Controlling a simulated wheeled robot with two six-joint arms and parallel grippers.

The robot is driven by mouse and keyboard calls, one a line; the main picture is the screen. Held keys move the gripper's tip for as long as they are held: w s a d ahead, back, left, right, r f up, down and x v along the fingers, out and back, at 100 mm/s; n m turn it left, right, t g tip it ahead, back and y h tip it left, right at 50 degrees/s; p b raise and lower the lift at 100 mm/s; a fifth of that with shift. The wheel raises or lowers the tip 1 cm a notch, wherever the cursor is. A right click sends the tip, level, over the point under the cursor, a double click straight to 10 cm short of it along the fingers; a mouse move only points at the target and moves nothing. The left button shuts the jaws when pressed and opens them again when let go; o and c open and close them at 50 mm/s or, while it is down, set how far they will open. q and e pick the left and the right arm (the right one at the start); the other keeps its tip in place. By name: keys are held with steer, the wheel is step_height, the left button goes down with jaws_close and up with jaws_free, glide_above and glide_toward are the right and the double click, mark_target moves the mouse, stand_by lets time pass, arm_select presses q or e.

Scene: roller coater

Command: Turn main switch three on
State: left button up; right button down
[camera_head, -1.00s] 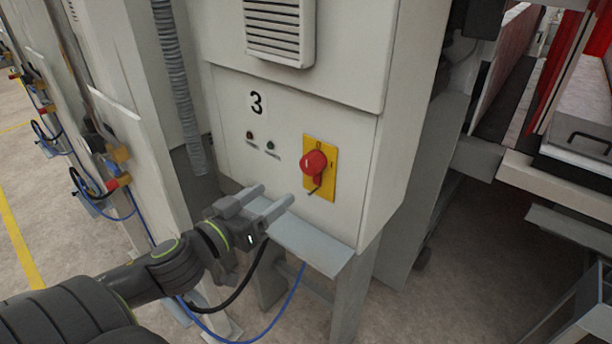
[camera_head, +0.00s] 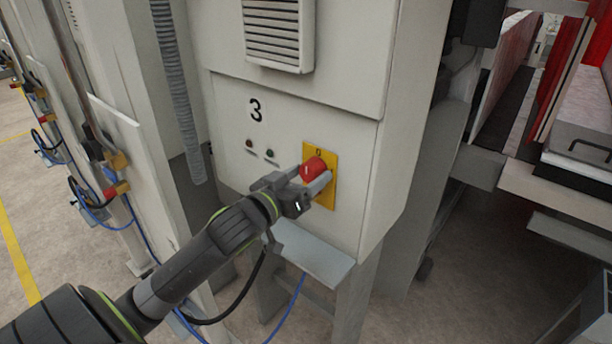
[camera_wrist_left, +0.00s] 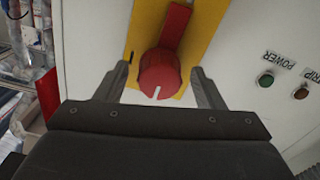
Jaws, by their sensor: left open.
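Main switch three is a red rotary knob (camera_head: 312,168) on a yellow plate (camera_head: 331,191), on the pale cabinet below the printed number 3 (camera_head: 256,110). My left gripper (camera_head: 310,180) is at the knob and partly covers it in the head view. In the left wrist view the knob (camera_wrist_left: 160,75) sits between the two open fingers of the left gripper (camera_wrist_left: 162,88), with a gap visible on each side. A white mark shows on the knob's rim, and its red handle bar (camera_wrist_left: 174,25) points up and slightly right there. My right gripper is not in view.
Two small indicators, POWER (camera_wrist_left: 265,80) and TRIP (camera_wrist_left: 301,92), are beside the switch. A grey ledge (camera_head: 312,255) juts out below the panel. A vent (camera_head: 279,35) is above. Blue and black cables hang below my left arm.

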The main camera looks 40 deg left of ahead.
arm_select(q)
steer(key=c, duration=1)
steer(key=m+p, duration=0.1)
steer(key=m, duration=0.1)
steer(key=shift+m, duration=0.4)
steer(key=m, duration=0.3)
steer(key=shift+a+m, duration=0.1)
steer(key=shift+m, duration=0.2)
steer(key=m, duration=0.5)
steer(key=m+b, duration=0.1)
steer(key=m, duration=0.5)
steer(key=shift+a+m, duration=0.1)
steer(key=shift+m, duration=0.3)
